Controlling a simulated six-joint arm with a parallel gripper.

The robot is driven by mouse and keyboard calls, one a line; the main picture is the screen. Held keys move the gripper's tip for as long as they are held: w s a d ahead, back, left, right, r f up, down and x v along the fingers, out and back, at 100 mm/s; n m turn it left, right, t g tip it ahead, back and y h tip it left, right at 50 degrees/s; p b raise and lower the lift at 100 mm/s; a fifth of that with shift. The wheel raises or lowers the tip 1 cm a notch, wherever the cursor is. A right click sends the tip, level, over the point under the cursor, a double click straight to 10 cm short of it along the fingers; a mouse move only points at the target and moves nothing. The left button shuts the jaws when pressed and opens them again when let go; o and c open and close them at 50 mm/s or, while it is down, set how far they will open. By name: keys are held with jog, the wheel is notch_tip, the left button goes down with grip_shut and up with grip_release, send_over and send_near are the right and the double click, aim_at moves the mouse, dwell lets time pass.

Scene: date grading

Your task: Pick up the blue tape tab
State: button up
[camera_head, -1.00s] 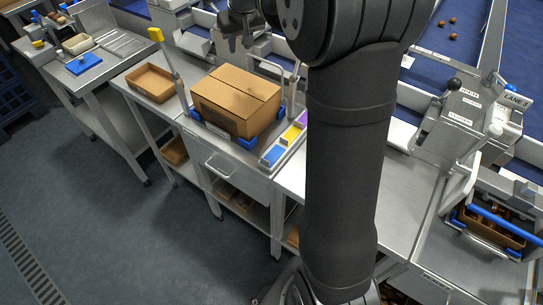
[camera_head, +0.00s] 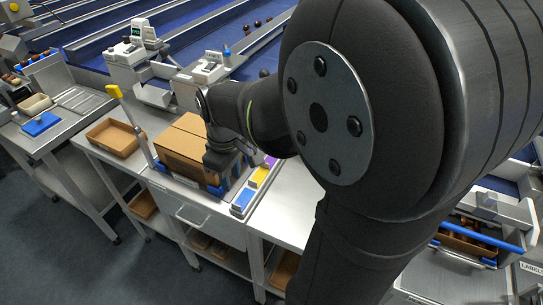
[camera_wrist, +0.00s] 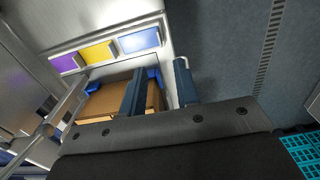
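The blue tape tab (camera_head: 242,201) is at the near end of a row of coloured tabs, right of the cardboard box. In the wrist view the blue tab (camera_wrist: 140,41) is the rightmost of three and has a pale, shiny face. A yellow tab (camera_head: 259,177) and a purple tab (camera_head: 271,161) lie beyond it. My gripper (camera_wrist: 160,66) is open, with two dark blue fingers apart and nothing between them. The blue tab appears just past the fingertips, apart from them. In the head view my wrist is over the box's right side and the fingers are hard to make out.
A brown tray (camera_head: 113,137) is farther left. Bare steel bench (camera_head: 285,205) lies right of the tabs.

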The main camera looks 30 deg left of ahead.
aim_at(236, 205)
notch_tip(236, 205, down, 11)
jog(key=shift+w+r, duration=0.1)
dwell(0.4)
grip_shut()
